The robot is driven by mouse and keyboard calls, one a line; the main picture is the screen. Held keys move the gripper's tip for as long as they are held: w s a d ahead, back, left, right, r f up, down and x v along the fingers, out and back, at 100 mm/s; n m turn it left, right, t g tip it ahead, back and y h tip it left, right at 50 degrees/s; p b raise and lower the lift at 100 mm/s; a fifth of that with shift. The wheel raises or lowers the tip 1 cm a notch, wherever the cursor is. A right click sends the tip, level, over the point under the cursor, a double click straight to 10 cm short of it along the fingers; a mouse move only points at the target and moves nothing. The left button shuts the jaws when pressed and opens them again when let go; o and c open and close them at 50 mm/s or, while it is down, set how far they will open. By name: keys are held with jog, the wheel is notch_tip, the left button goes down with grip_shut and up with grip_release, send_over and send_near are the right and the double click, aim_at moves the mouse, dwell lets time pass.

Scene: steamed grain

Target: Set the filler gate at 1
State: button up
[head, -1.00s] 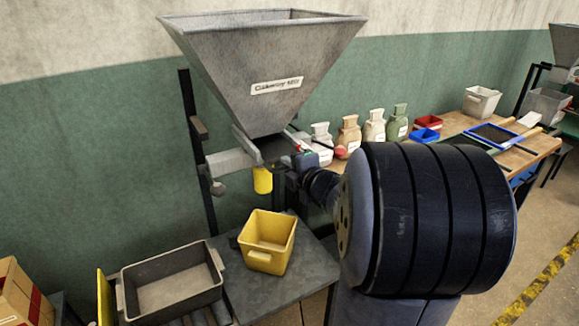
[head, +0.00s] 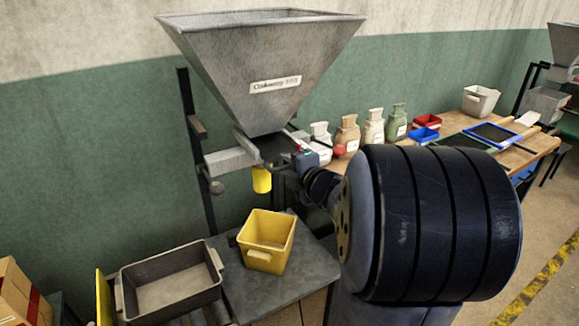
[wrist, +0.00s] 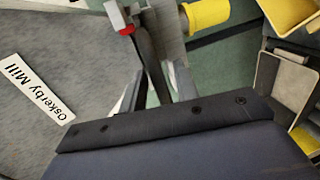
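The grey filler hopper (head: 262,75) hangs on a dark post frame, its narrow outlet low at its base. My gripper (head: 283,165) is at the outlet, partly hidden by my arm. In the wrist view, my gripper (wrist: 158,88) has its two pale fingers apart, with a dark bar (wrist: 150,60) of the gate mechanism between them. A gap shows beside the bar; contact is unclear. A red knob (wrist: 127,30) is just beyond the fingers. It also shows in the head view (head: 338,151). No gate scale or number is readable.
A yellow cylinder (head: 262,180) hangs under the outlet. A yellow bin (head: 266,242) stands on a grey table below. A grey tray (head: 170,282) is to its left. Bags, small bins and trays stand on a wooden bench (head: 520,150) at right.

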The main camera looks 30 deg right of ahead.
jog(key=v, duration=1)
jog(key=shift+s+p, duration=0.3)
jog(key=shift+s, duration=0.1)
jog(key=shift+r, duration=0.1)
jog(key=x, duration=1.1)
jog(key=shift+b, duration=0.3)
jog(key=shift+w, duration=0.2)
jog(key=shift+s+r, duration=0.15)
jog(key=shift+s, duration=0.3)
